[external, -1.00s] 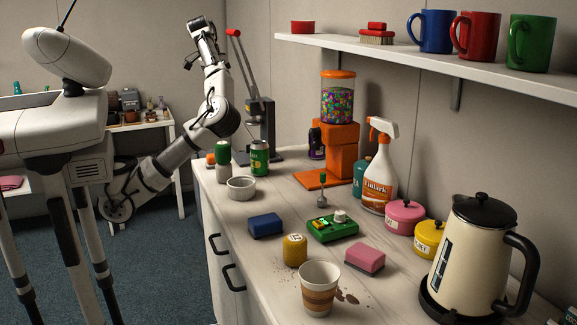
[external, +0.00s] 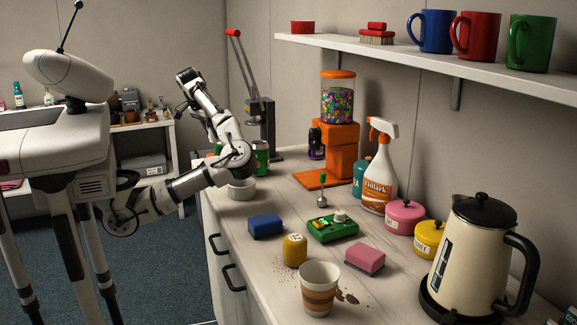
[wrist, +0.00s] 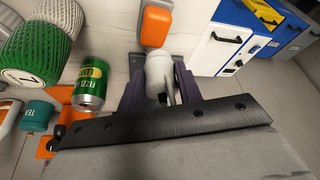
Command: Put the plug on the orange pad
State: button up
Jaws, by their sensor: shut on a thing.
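My gripper (wrist: 158,94) shows in the wrist view with dark fingers shut on a rounded white body (wrist: 158,68), which looks like the plug. A dark stem sticks out of its near end. An orange block-like thing (wrist: 155,22) lies just beyond it in the wrist view; I cannot tell whether it is the orange pad. In the external view my arm reaches over the counter's far left end, its forearm raised. The fingertips and plug cannot be made out there.
The orange candy dispenser (external: 341,150) and a spray bottle (external: 379,180) stand farther along the counter.

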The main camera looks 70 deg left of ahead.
aim_at(211, 139)
jog(key=shift+f+b, duration=0.3)
jog(key=shift+f, duration=1.9)
jog(key=shift+f, duration=0.2)
jog(key=o, duration=1)
jog(key=shift+r, duration=0.15)
jog(key=shift+s+r, duration=0.1)
jog(key=shift+r, duration=0.2)
jog(key=p+v, duration=0.1)
jog(key=v, duration=1)
jog(key=shift+s+r, duration=0.2)
